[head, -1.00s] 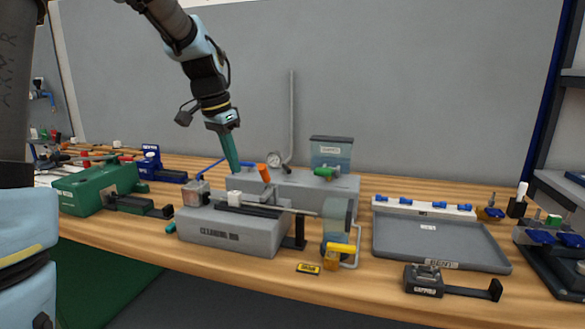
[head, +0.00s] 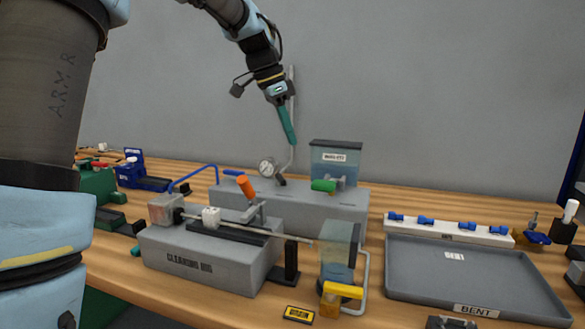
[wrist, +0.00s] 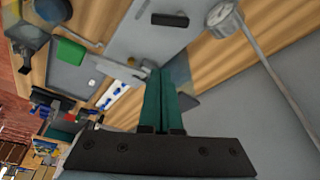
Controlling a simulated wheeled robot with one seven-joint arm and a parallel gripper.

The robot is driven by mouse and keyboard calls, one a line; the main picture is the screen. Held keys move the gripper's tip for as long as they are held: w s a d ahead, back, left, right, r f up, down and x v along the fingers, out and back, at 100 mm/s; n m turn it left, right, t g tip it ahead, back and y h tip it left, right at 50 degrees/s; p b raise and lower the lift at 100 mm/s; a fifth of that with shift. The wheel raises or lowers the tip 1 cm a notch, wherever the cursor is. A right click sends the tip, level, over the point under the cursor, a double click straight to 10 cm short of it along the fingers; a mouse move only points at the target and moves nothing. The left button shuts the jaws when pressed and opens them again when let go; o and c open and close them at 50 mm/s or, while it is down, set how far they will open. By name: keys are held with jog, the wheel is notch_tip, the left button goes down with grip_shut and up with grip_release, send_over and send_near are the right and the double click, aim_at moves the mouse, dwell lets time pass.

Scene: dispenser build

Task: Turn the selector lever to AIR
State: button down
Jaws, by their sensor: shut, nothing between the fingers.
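My gripper (head: 291,142) is shut and empty, its long teal fingers pointing down in the air above the grey box (head: 345,204) behind the cleaning rig. The fingers also show closed together in the wrist view (wrist: 166,75). The box carries a lever with a green handle (head: 323,186) before a labelled tank, and a blue handle (head: 231,172) at its left end. An orange handle (head: 246,187) rises from the clamp on the rig. No AIR marking is readable, so I cannot tell which handle is the selector lever. My gripper appears apart from all of them.
A pressure gauge (head: 267,168) and thin upright pipe stand close to my fingers. The tank (head: 336,166) is to their right. The cleaning rig (head: 205,255) stands in front, with a yellow-handled valve (head: 343,290). A grey tray (head: 470,270) lies at right.

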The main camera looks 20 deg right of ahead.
aim_at(281, 182)
jog(key=shift+d, duration=0.1)
jog(key=shift+f, duration=0.1)
jog(key=p+x, duration=0.2)
jog(key=x, duration=0.7)
jog(key=shift+d+f, duration=0.15)
jog(key=shift+f, duration=0.25)
jog(key=a, duration=0.1)
jog(key=a+p, duration=0.1)
jog(key=shift+w+a+r, duration=0.25)
jog(key=shift+a, duration=0.15)
jog(key=shift+w+a+f, duration=0.1)
jog(key=shift+a+f, duration=0.1)
jog(key=shift+a, duration=0.35)
jog(key=shift+a, duration=0.1)
